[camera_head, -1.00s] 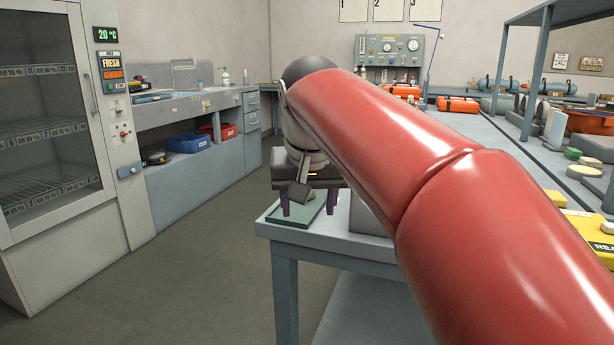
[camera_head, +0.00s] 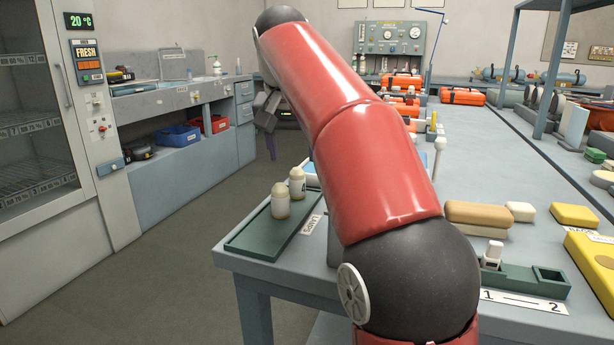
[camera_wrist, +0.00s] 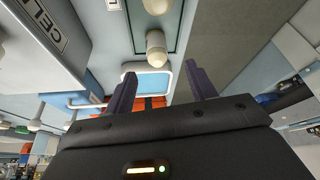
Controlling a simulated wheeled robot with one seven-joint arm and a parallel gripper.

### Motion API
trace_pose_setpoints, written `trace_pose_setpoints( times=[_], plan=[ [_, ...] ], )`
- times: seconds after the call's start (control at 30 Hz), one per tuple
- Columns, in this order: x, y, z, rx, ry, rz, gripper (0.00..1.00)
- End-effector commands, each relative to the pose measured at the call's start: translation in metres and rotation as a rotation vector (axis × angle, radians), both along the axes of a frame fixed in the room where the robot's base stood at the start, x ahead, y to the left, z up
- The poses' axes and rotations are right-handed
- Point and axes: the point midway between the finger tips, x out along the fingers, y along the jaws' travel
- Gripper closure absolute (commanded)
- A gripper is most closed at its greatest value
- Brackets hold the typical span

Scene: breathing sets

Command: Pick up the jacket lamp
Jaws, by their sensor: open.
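Two small cream-and-white lamps stand on a dark green tray (camera_head: 250,240) at the near left corner of the table, by a label that seems to read LAMPS. The nearer lamp (camera_head: 281,201) and the farther lamp (camera_head: 297,182) are upright and a little apart. In the wrist view one lamp (camera_wrist: 157,52) shows just beyond my fingertips, roughly centred between them, and the other lamp (camera_wrist: 156,5) is at the top edge. My gripper (camera_wrist: 161,80) is open with two purple fingers and nothing held.
A box with a CELL label (camera_wrist: 45,25) stands beside the lamps in the wrist view. A blue white-rimmed tray (camera_wrist: 150,82) lies beyond them. On the table are a tan block (camera_head: 478,214) and a green numbered holder (camera_head: 520,280). The floor at left is clear.

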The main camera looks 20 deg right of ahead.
Motion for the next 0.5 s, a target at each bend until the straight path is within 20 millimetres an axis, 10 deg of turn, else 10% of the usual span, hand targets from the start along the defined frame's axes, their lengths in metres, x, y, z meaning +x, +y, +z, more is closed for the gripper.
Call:
trace_pose_setpoints(
  times=[0.5],
  plan=[
    [0.014, -0.008, -0.053, 0.001, 0.002, -0.002, 0.44]
  ],
)
